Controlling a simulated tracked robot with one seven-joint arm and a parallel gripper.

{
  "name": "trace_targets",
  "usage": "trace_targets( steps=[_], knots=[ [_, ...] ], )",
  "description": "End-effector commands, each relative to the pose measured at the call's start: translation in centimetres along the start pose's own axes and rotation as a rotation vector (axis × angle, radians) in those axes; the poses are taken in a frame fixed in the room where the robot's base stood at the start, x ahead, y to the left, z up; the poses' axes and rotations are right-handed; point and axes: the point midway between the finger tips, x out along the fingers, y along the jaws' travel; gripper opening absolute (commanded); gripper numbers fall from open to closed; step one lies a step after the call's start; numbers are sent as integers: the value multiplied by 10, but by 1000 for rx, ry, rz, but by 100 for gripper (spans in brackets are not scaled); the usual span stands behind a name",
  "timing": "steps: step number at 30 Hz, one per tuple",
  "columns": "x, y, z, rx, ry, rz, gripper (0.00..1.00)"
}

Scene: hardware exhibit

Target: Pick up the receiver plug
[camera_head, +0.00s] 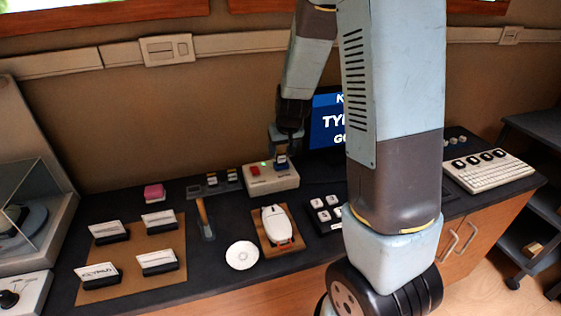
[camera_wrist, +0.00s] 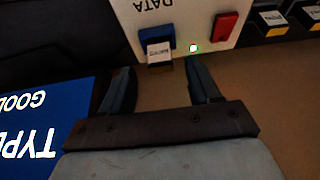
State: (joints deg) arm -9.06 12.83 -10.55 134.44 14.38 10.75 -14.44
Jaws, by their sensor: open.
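A small plug with a white label (camera_wrist: 159,52), which looks like the receiver plug, sits at a blue socket (camera_wrist: 156,36) on a pale box marked DATA (camera_wrist: 195,14). In the head view the box (camera_head: 262,185) stands near the wall, with the blue part (camera_head: 281,163) at its right. My gripper (camera_wrist: 160,78) is open, with one finger on each side of the line to the plug. The plug shows just beyond the fingertips, and nothing is between them. In the head view my gripper (camera_head: 289,143) is above the box's right part.
A red block (camera_wrist: 224,26) and a lit green lamp (camera_wrist: 193,48) are on the box. Several dark plugs with yellow edges (camera_head: 212,181) stand to its left. A screen (camera_head: 325,122) is close on the right. A white mouse-like device (camera_head: 276,222) lies in front.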

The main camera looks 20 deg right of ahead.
Motion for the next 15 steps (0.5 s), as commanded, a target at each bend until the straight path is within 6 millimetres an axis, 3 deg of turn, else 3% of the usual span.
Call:
trace_targets(
  steps=[7,15],
  knots=[
    [30,-1,1,1,-2,0,62],
    [39,-1,0,-1,0,0,62]
  ],
)
